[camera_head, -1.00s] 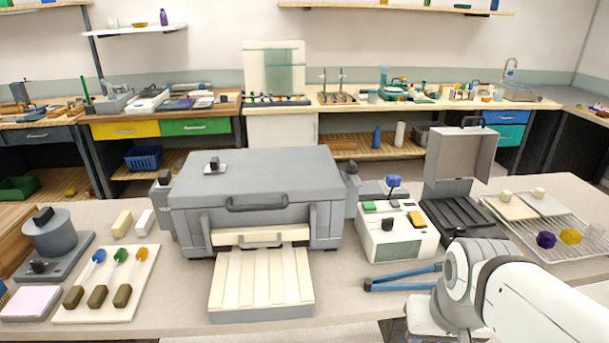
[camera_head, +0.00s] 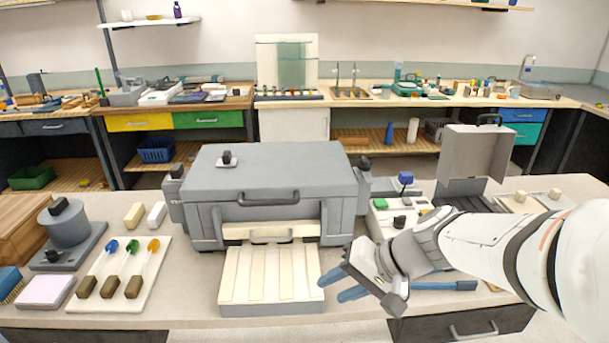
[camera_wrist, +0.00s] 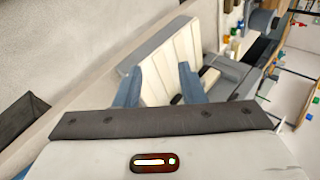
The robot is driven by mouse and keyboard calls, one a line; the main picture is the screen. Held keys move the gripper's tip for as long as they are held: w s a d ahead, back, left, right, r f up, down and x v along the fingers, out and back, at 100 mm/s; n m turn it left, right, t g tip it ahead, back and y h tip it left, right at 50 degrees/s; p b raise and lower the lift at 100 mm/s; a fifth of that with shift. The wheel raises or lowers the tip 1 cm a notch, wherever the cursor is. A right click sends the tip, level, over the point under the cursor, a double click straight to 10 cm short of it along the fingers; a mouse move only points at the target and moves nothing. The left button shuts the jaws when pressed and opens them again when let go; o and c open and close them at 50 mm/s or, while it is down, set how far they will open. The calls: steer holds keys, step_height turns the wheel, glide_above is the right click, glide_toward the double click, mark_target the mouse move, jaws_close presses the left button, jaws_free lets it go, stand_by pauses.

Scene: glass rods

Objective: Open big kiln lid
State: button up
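The big kiln (camera_head: 265,225) is a grey box on the bench, left of centre in the head view. Its lid (camera_head: 300,165) is down, with a dark handle (camera_head: 268,198) across the front. A cream ribbed tray or shelf (camera_head: 268,275) sticks out at its front. My gripper (camera_head: 338,284) is in front of the kiln's right side, beside the tray and lower than the handle. In the wrist view its blue fingers (camera_wrist: 160,85) are apart with nothing held, and the cream tray (camera_wrist: 165,65) shows beyond them.
A control box (camera_head: 385,222) is partly behind my arm, right of the kiln. A smaller kiln with a raised lid (camera_head: 470,155) stands farther right. A blue tool (camera_head: 448,286) lies under my arm.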

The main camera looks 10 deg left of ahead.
steer(key=w+a+r+m+t+y, duration=0.2)
steer(key=w+a+y, duration=0.2)
steer(key=w+a, duration=0.4)
steer(key=m+t+y, duration=0.2)
steer(key=m+t, duration=0.3)
glide_toward(272, 204)
steer(key=x, duration=0.3)
steer(key=p+x, duration=0.2)
steer(key=x, duration=0.6)
steer(key=shift+c, duration=0.3)
jaws_close()
steer(key=shift+h, duration=0.3)
